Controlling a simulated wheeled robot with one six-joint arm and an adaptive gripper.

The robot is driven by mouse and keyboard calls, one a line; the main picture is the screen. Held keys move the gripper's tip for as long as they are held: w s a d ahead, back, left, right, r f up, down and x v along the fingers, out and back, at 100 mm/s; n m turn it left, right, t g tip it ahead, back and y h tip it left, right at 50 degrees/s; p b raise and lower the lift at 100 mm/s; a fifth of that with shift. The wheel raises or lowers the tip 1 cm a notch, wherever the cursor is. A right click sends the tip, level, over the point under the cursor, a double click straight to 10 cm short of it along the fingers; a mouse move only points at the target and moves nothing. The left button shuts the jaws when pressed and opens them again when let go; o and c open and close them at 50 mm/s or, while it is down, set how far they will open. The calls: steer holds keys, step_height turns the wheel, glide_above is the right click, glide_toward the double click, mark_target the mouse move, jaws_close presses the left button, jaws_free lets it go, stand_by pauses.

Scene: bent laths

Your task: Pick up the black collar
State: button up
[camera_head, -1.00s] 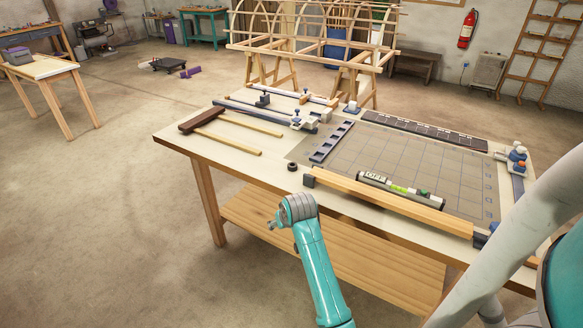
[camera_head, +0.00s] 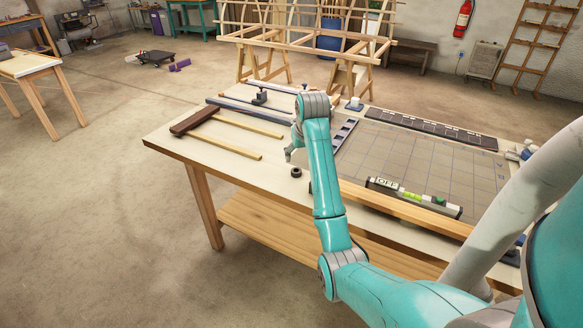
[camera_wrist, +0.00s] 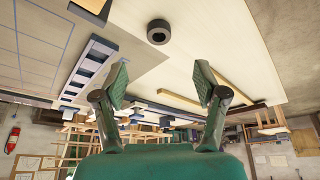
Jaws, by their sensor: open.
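The black collar (camera_head: 296,172) is a small dark ring lying flat on the workbench near its front edge. In the wrist view the collar (camera_wrist: 159,32) shows near the top middle, with its hole visible. My gripper (camera_head: 290,153) is above the bench, just behind the collar in the head view and partly hidden by my arm. In the wrist view my gripper (camera_wrist: 161,82) has its two fingers spread wide apart with nothing between them. The collar lies beyond the fingertips, roughly centred between them, and is not touched.
The workbench (camera_head: 255,178) holds a dark-headed tool with two wooden strips (camera_head: 230,148) to the left. A spirit level (camera_head: 413,198) and wooden bar (camera_head: 400,208) lie right of the collar beside the gridded mat (camera_head: 425,160). Bare benchtop surrounds the collar.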

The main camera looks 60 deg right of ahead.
mark_target(297, 169)
steer(key=x, duration=1)
steer(key=shift+w+d+f, duration=0.1)
steer(key=shift+d+f, duration=0.05)
steer(key=shift+d, duration=0.05)
steer(key=c, duration=1.3)
